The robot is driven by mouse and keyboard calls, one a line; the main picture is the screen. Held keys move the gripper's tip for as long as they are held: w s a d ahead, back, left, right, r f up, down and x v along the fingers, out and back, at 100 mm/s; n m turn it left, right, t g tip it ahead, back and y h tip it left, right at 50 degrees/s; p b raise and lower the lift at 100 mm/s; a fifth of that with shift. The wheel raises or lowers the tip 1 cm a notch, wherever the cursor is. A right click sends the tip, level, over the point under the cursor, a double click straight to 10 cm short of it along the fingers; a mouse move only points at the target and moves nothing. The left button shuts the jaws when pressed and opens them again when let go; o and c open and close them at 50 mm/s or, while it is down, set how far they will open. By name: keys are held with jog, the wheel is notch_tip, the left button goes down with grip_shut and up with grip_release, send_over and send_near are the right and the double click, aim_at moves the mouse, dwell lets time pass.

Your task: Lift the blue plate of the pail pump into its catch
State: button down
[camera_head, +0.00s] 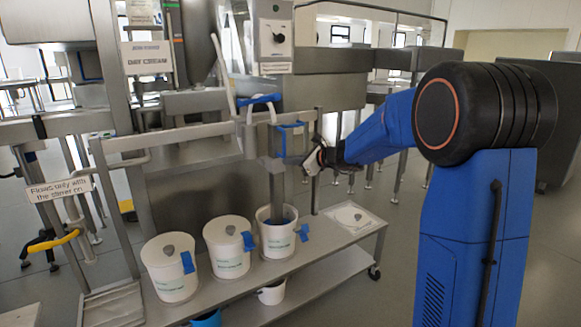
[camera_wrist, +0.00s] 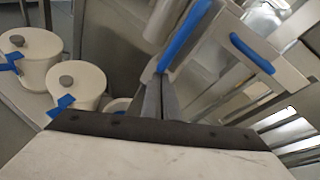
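The pail pump stands in the open white pail (camera_head: 277,240), with its grey column (camera_head: 277,190) rising from it. A blue plate or frame (camera_head: 291,139) shows at the column's upper part. A blue handle (camera_head: 258,99) sits higher, to the left. My gripper (camera_head: 313,160) is just right of the blue plate, near its lower edge. In the wrist view, my gripper's grey fingers (camera_wrist: 160,88) come close together below a long blue bar (camera_wrist: 188,38); whether they touch or hold it is unclear. A blue handle on a metal panel (camera_wrist: 252,53) is farther right. The catch cannot be made out clearly.
Two lidded white pails (camera_head: 171,268) (camera_head: 227,247) stand left of the pump on the steel bench (camera_head: 225,292). Steel rails and a hopper with a control box (camera_head: 273,36) stand behind the pump.

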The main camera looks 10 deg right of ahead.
notch_tip(320, 180, up, 16)
jog(key=shift+r, duration=0.1)
dwell(0.5)
notch_tip(320, 180, down, 4)
jog(key=d, duration=0.2)
jog(key=v, duration=0.9)
jog(key=s+a+f+n+g+h, duration=0.1)
jog(key=s+a+f+n+g, duration=0.2)
jog(key=s, duration=0.5)
jog(key=s+a+f+n, duration=0.2)
jog(key=s+f+n, duration=0.25)
jog(key=s, duration=0.45)
jog(key=s+a+f+n+g+h, duration=0.1)
jog(key=s+a+f+n+g, duration=0.15)
jog(key=s+n, duration=0.4)
jog(key=s+d+f+n+h, duration=0.2)
jog(key=s+f, duration=0.3)
jog(key=s, duration=0.3)
jog(key=s+d+f+n+g+h, duration=0.1)
jog(key=s+f+n, duration=0.3)
jog(key=s, duration=0.5)
jog(key=s+d+f+n+h, duration=0.2)
jog(key=s+f+n, duration=0.3)
jog(key=s, duration=0.3)
jog(key=shift+s+d+f+g+h, duration=0.35)
jog(key=shift+s+d+f+h, duration=0.05)
jog(key=shift+h, duration=0.1)
